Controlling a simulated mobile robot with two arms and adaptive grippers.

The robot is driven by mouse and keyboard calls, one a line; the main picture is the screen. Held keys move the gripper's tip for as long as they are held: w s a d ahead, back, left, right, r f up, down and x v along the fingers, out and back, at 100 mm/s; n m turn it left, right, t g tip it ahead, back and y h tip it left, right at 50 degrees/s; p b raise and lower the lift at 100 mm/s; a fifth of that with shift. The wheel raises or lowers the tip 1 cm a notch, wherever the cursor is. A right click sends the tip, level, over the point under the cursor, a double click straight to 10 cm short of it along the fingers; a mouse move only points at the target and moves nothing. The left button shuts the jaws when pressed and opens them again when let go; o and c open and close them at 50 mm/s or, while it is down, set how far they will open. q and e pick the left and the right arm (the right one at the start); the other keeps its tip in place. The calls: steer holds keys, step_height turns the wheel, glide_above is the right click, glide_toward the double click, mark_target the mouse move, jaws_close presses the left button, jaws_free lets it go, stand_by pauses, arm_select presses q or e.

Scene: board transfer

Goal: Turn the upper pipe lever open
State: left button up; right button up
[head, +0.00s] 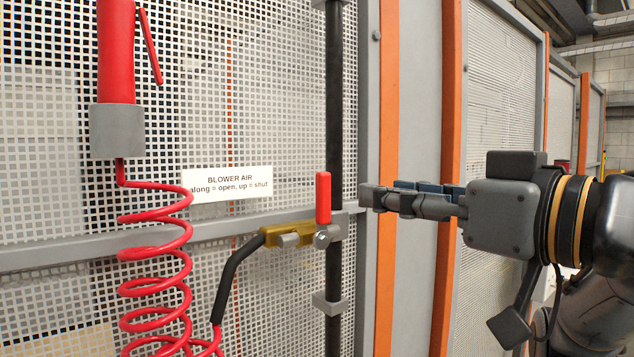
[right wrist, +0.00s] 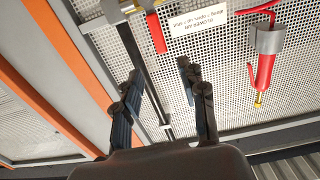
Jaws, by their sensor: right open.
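The lever with the red handle (head: 323,198) stands upright on the brass valve (head: 288,234), which is joined to the black vertical pipe (head: 334,100). In the right wrist view the red handle (right wrist: 156,33) shows upside down, ahead of the fingertips. My right gripper (head: 372,195) is open and empty, to the right of the handle and pipe at about the handle's height, apart from the handle. Its two spread fingers (right wrist: 160,75) show in the right wrist view. My left gripper is not in view.
A sign (head: 228,184) reads "BLOWER AIR, along = open, up = shut". A red coiled hose (head: 155,250) hangs below a grey holder (head: 117,131) at left. A black hose (head: 233,275) leaves the valve. Mesh panels and orange posts (head: 386,290) stand behind.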

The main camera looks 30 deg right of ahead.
mark_target(327, 186)
steer(key=w, duration=0.6)
steer(key=shift+a+p, duration=0.3)
steer(key=shift+p, duration=0.1)
steer(key=w+p, duration=0.1)
steer(key=w, duration=0.4)
steer(key=shift+w+a, duration=0.2)
steer(key=shift+w, duration=0.3)
steer(key=shift+w+f, duration=0.1)
steer(key=shift+w, duration=0.2)
steer(key=shift+s, duration=0.1)
jaws_close()
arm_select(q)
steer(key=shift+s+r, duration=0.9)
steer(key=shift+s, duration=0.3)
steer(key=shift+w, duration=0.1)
